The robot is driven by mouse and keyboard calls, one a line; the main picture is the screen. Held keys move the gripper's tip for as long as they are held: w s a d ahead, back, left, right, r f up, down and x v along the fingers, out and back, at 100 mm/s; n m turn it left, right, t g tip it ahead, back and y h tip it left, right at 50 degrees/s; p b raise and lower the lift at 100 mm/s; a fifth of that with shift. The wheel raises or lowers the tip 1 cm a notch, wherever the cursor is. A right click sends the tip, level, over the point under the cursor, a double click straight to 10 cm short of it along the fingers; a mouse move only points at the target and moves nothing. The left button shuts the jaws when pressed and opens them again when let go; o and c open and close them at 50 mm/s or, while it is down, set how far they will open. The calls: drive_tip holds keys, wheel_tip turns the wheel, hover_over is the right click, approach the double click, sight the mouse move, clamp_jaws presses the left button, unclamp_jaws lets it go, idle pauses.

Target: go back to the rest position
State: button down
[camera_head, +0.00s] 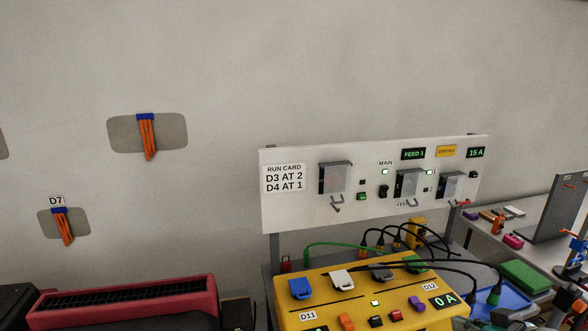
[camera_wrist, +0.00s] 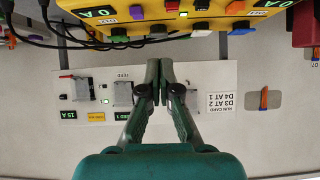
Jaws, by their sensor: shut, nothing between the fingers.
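My gripper (camera_wrist: 159,62) shows in the wrist view, where the picture is upside down. Its green fingers are together and hold nothing. It points toward the lower edge of the white wall panel (camera_head: 292,212), with the yellow box (camera_wrist: 170,30) beyond its tips. In the head view the gripper does not show clearly. The panel carries a run card reading "D3 AT 2, D4 AT 1" (camera_head: 284,178), covered switches with hooks and lit displays, among them "FEED 1" (camera_head: 413,154) and "15 A" (camera_head: 475,152).
The yellow box (camera_head: 350,292) has coloured plugs, buttons and black and green cables. A red-framed black unit (camera_head: 130,301) stands at lower left. Orange wire bundles (camera_head: 147,137) hang on the wall. A side bench (camera_head: 490,232) at right holds small items and a green block (camera_head: 526,276).

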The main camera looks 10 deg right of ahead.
drive_tip(key=s+a+f+m+t, duration=0.1)
drive_tip(key=s+a+f, duration=0.2)
drive_tip(key=a+f, duration=0.25)
drive_tip(key=s+a+f+m+h, duration=0.1)
drive_tip(key=s+a+f, duration=0.25)
drive_tip(key=f, duration=0.35)
drive_tip(key=s+a+f+m+t, duration=0.1)
drive_tip(key=s+a+f, duration=0.1)
drive_tip(key=a+f, duration=0.4)
drive_tip(key=s+a+r+n+t, duration=0.1)
drive_tip(key=s+a, duration=0.3)
drive_tip(key=s, duration=0.8)
drive_tip(key=s+a+r+n, duration=0.1)
drive_tip(key=s+a, duration=0.2)
drive_tip(key=s, duration=0.9)
drive_tip(key=shift+a+n+t+y, duration=0.3)
drive_tip(key=shift+a+n+t, duration=0.1)
drive_tip(key=shift+r, duration=0.1)
